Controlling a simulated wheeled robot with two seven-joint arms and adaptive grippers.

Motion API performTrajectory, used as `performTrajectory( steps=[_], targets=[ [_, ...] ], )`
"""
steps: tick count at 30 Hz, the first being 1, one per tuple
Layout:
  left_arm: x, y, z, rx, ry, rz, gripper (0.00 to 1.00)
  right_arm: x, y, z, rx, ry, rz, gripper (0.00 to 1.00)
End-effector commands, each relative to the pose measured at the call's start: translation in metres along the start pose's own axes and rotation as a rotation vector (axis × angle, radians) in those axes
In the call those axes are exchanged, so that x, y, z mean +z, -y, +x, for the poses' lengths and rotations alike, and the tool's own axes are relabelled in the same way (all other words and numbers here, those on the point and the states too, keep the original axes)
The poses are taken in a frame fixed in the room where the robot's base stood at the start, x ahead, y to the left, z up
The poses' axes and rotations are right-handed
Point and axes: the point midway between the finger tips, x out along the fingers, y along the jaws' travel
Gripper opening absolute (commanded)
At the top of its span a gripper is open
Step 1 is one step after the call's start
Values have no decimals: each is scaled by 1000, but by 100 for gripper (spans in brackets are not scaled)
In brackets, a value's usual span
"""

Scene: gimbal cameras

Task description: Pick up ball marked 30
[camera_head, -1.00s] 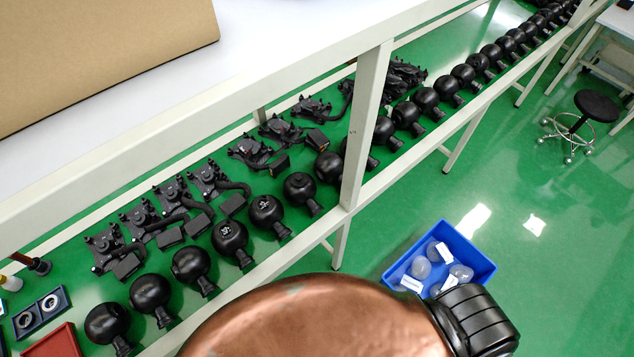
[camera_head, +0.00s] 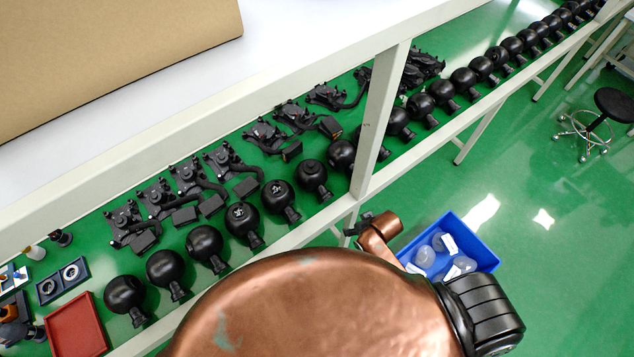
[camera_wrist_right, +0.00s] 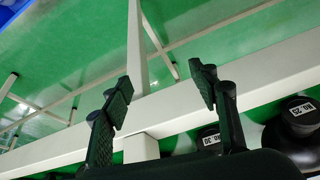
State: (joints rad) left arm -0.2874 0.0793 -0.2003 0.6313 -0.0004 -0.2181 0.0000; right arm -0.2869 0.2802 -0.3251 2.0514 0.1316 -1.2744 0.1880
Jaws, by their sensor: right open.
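In the right wrist view, a black ball with a white label reading 30 (camera_wrist_right: 208,136) sits at the lower right, mostly hidden behind my right finger. My right gripper (camera_wrist_right: 161,82) is open and empty, with the shelf's pale rail and a post showing between and beyond its fingers. In the head view my right gripper (camera_head: 360,224) is small and dark beside the shelf's front edge, by the post. Several black balls stand in a row on the green shelf (camera_head: 243,219); their numbers are too small to read there. My left gripper is not in view.
Another black ball, labelled 25 (camera_wrist_right: 299,120), is at the right of the wrist view. The shelf post (camera_head: 382,120) rises near my right gripper. A blue crate (camera_head: 485,254) with pale objects is on the floor. A red tray (camera_head: 77,325) lies lower left.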

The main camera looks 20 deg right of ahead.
Motion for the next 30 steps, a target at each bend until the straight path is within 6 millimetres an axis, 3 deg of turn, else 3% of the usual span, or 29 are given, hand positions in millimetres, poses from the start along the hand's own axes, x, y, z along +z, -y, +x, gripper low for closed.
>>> performTrajectory(
  steps=[1, 3, 7, 11, 19, 23, 30],
  targets=[
    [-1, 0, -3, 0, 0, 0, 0, -35, 16, -22, -26, -36, -38, 54],
    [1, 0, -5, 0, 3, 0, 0, -68, 40, -41, -63, -61, -77, 54],
    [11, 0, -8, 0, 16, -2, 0, -108, 75, -62, -113, -74, -146, 54],
    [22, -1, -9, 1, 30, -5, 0, -135, 93, -64, -126, -55, -198, 54],
    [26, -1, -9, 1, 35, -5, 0, -172, 69, -46, -61, 4, -194, 54],
    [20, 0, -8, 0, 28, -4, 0, -179, 58, -42, -41, 16, -178, 54],
    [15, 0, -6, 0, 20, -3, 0, -179, 58, -18, -39, 18, -173, 54]
  ],
)
